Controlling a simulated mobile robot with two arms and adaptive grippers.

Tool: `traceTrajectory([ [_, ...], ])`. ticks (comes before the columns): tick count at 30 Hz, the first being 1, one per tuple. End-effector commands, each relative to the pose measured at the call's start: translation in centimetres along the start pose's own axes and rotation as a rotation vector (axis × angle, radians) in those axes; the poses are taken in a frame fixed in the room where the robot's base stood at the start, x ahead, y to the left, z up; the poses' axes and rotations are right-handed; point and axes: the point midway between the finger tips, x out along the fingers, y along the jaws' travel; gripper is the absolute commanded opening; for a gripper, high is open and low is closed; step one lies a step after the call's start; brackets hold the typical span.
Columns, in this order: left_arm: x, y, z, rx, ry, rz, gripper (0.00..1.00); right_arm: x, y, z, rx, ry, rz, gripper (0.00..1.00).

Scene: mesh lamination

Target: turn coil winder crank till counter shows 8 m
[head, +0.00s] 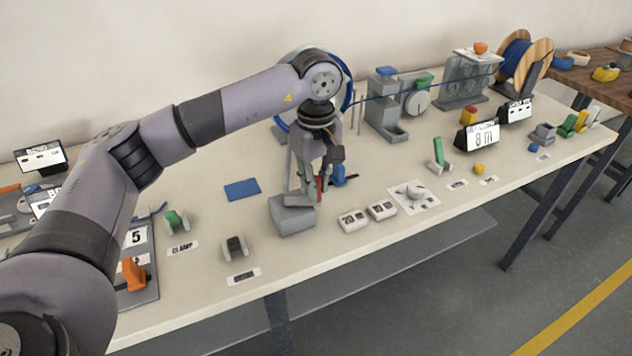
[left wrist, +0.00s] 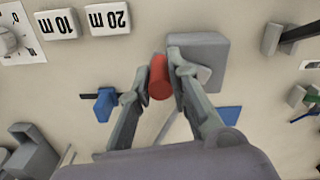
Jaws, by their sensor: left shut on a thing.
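My left gripper (head: 312,182) reaches down over the middle of the table and is shut on a red cylindrical handle (left wrist: 159,77). The red handle also shows as a small patch in the head view (head: 319,186). It stands close beside a grey block (head: 292,220), which also shows in the left wrist view (left wrist: 214,50); how they join is hidden. The winder's big blue-rimmed wheel (head: 288,68) stands behind my arm, which hides part of it. A display (head: 482,136) on a black stand reads "8 m". My right gripper is not in view.
Blue strand runs from the wooden spool (head: 541,60) past a grey device with a round dial (head: 416,103) to the wheel. White "20 m" (head: 353,221) and "10 m" (head: 382,210) blocks sit right of the grey block. A blue pad (head: 242,189) lies left.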

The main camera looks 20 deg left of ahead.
Motion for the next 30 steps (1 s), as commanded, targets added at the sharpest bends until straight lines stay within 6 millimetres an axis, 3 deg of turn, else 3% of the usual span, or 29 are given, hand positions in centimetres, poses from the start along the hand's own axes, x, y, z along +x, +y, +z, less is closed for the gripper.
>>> traceTrajectory([
  [10,-0.1,-0.02,0.01,0.002,0.0,0.001,0.0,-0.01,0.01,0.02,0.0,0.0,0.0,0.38],
  [11,-0.1,-0.02,0.01,0.002,0.0,0.0,0.18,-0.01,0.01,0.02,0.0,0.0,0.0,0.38],
  [20,-0.07,-0.05,-0.04,0.001,0.001,-0.001,0.38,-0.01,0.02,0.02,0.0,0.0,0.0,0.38],
  [30,-0.33,-0.01,-0.02,0.001,0.0,0.0,0.38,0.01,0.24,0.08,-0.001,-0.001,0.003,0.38],
])
